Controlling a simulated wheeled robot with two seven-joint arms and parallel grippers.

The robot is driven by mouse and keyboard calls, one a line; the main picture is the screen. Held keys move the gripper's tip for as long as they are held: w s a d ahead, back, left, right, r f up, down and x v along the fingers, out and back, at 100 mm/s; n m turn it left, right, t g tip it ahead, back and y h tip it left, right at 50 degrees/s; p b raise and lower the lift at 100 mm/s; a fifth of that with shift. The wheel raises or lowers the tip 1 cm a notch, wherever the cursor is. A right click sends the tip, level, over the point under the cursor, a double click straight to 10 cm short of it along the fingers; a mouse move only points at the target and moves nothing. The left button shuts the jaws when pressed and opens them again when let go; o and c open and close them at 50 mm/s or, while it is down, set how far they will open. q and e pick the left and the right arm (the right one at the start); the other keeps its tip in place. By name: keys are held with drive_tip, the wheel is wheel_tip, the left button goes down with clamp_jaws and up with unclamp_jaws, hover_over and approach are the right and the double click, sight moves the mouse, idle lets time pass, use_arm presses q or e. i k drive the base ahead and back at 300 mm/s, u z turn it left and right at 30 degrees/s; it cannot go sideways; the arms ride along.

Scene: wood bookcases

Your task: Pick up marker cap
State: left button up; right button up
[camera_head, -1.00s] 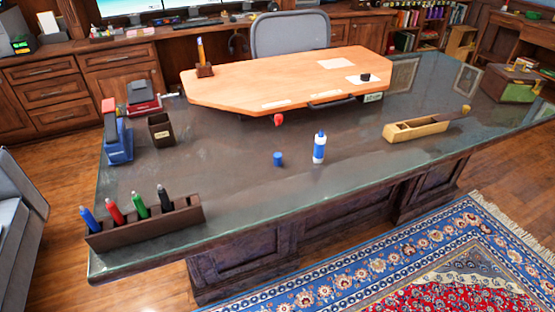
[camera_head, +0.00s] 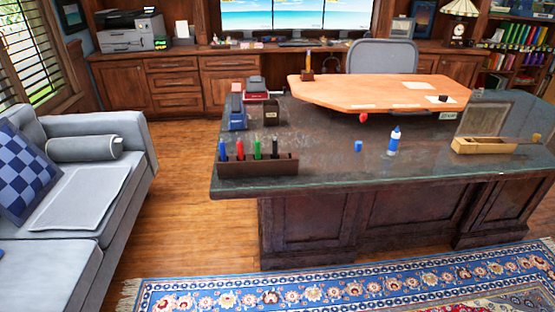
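A small blue cylinder (camera_head: 358,146), which looks like the marker cap, stands on the dark desk top (camera_head: 325,150). A white and blue bottle-like item (camera_head: 394,140) stands just right of it, apart from it. A dark rack (camera_head: 258,166) at the desk's near left corner holds blue (camera_head: 222,149), red (camera_head: 240,149), green (camera_head: 257,149) and black (camera_head: 275,148) markers upright. Neither of my grippers is in view.
A wooden board (camera_head: 375,92) lies at the desk's back, with a red knob (camera_head: 364,118) at its front edge. A wooden box (camera_head: 484,145) sits at the right. A grey sofa (camera_head: 95,190) stands left. Open floor (camera_head: 185,180) lies between sofa and desk.

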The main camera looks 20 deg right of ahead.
sight(395, 134)
drive_tip(key=u, duration=1.6)
drive_tip(key=i, duration=0.25)
drive_tip(key=z, duration=0.85)
drive_tip(key=i, duration=1.15)
drive_tip(key=z, duration=0.8)
